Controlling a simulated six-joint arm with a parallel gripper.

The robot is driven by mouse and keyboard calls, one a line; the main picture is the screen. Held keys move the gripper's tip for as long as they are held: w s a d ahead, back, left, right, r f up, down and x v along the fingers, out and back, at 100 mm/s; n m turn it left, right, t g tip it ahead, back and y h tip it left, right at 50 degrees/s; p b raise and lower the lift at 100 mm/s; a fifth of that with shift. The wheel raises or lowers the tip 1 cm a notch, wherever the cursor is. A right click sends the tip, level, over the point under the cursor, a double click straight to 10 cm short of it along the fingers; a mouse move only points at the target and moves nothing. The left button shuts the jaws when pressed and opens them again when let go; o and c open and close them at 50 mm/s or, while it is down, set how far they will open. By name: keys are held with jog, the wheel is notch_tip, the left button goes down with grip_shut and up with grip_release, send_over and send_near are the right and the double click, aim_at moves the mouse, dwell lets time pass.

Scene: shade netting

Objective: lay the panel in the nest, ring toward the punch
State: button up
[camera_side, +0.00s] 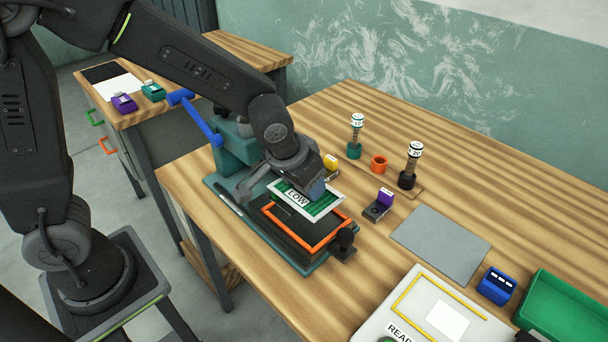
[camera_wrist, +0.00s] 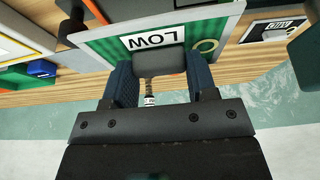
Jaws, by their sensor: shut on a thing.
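The panel (camera_side: 322,205) is a green striped plate with a pale border and a LOW label. My gripper (camera_side: 312,186) is shut on its edge and holds it above the far part of the nest; any gap beneath is hard to judge. The nest (camera_side: 291,243) is a dark block with an orange rim. In the wrist view the panel (camera_wrist: 110,50) spans the top, in my gripper (camera_wrist: 158,62). Its ring (camera_wrist: 206,46) is right of the upside-down LOW. I cannot make out the ring in the side view. The teal punch (camera_side: 232,146) with a blue lever stands behind the nest, partly hidden by my arm.
A black knob (camera_side: 344,240) stands at the nest's right corner. A purple-topped block (camera_side: 380,205), a yellow block (camera_side: 331,164) and two capped posts (camera_side: 409,168) stand nearby. A grey plate (camera_side: 441,243) lies right, before a READY board (camera_side: 382,316). A pen-like tool (camera_side: 229,198) lies left.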

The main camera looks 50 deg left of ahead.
aim_at(303, 218)
jog(key=shift+f, duration=3.15)
jog(key=shift+f, duration=0.3)
jog(key=o, duration=1)
jog(key=v, duration=1.3)
jog(key=s+a+r, duration=0.3)
jog(key=s+a, duration=0.1)
jog(key=s, duration=0.2)
jog(key=s+a+r+t, duration=0.1)
jog(key=s+a+r, duration=0.3)
jog(key=s, duration=0.2)
jog(key=shift+a, duration=0.3)
